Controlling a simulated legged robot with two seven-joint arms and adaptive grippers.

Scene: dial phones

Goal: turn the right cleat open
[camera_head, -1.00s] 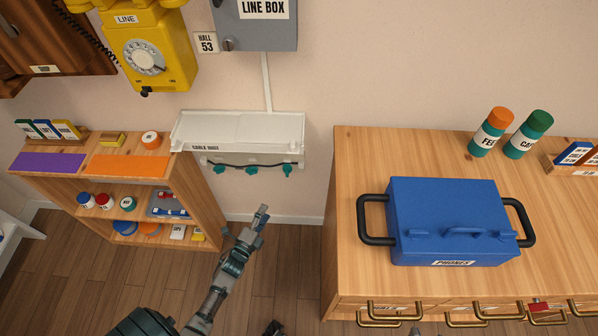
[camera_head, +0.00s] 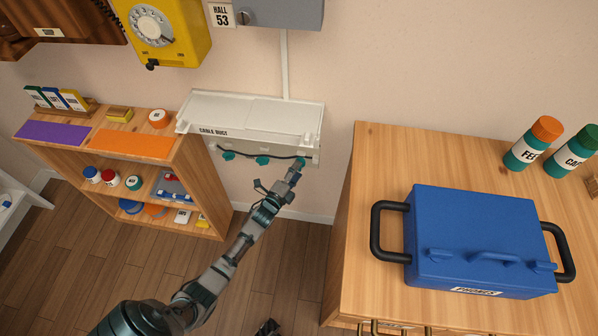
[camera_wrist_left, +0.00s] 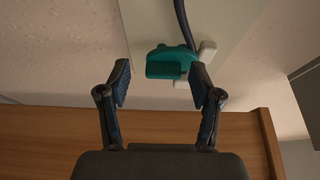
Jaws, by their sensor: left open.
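The right cleat (camera_head: 301,161) is a small teal piece at the right end of the row under the white cable duct (camera_head: 205,117). My left gripper (camera_head: 293,174) is right at it from below and partly covers it. In the left wrist view, the right cleat (camera_wrist_left: 168,66) shows in the gap between the two open fingers, near the fingertips, with no clear contact. A dark cable (camera_wrist_left: 182,20) runs to the cleat from above. The middle cleat (camera_head: 262,161) and left cleat (camera_head: 228,156) are to its left.
A wooden shelf (camera_head: 215,200) stands left of the duct. A wooden cabinet (camera_head: 345,240) with a blue box (camera_head: 480,225) stands to the right. A yellow dial phone (camera_head: 185,40) and a grey line box (camera_head: 285,12) hang above. Floor shows between shelf and cabinet.

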